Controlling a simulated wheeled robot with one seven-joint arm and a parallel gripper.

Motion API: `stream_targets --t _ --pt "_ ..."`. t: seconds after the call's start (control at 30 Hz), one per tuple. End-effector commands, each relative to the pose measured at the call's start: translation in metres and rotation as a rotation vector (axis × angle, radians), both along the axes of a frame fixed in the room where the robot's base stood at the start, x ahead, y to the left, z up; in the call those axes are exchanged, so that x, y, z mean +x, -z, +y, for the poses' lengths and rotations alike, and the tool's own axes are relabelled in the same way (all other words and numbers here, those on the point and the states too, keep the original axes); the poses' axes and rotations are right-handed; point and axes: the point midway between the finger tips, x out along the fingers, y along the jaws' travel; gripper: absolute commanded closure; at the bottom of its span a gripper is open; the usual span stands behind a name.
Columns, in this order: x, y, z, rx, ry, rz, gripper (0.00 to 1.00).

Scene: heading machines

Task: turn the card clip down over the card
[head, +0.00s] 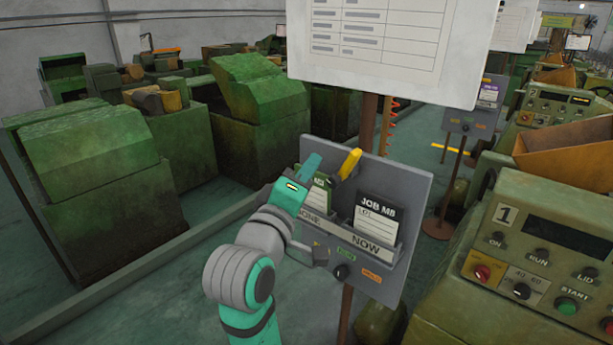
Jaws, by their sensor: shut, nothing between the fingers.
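A yellow lever (349,163), which looks like the card clip, sticks up and tilts to the right at the top of a grey panel (412,185). A white card with a black "JOB MB" header (376,222) stands upright in the right pocket, marked "NOW". Green-topped cards (319,193) stand in the left pocket, partly hidden by my arm. My gripper (311,166) is shut and empty, just left of the yellow lever and in front of the left cards. A gap shows between it and the lever; contact with the panel cannot be told.
A large white chart board (390,45) hangs above the panel. A black knob (340,271) sits below the pockets. A green control console (540,255) stands close on the right. Green machines (105,190) fill the left, with open floor in front.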

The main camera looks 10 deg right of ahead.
Motion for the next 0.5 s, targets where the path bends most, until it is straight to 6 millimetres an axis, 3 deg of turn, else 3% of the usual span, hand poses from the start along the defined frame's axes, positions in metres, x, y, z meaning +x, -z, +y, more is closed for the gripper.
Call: stream_targets --t 0.33,0.5 --pt "0.046 -0.008 -0.032 0.001 0.002 -0.001 1.0" --pt "0.028 0.003 -0.043 0.001 0.001 -0.001 1.0"
